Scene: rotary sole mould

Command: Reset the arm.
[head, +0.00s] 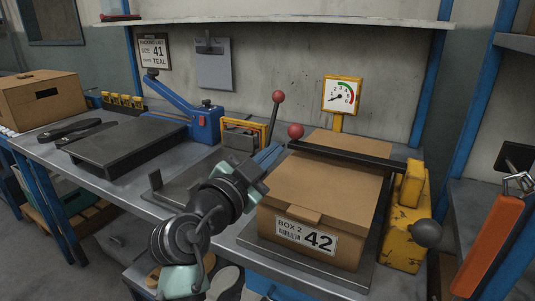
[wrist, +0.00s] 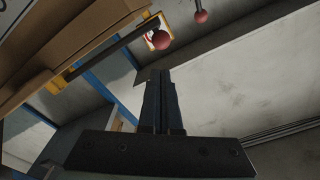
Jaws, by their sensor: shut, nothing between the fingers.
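My arm rises from the bottom of the head view, its teal and dark wrist in front of the bench, beside the left face of a cardboard box (head: 324,190) labelled "BOX 2" and "42". In the wrist view my gripper (wrist: 160,75) has its two black fingers together, with nothing held between them. The wrist view looks up past the box's edge (wrist: 50,50) towards the wall and two red knobs.
The box sits on a metal plate beneath a dark bar (head: 345,155), next to a yellow machine body (head: 405,240). A red-knobbed lever (head: 277,98) stands behind my wrist. A gauge (head: 341,96) stands behind the box. A dark mould slab (head: 125,145) lies further left on the bench.

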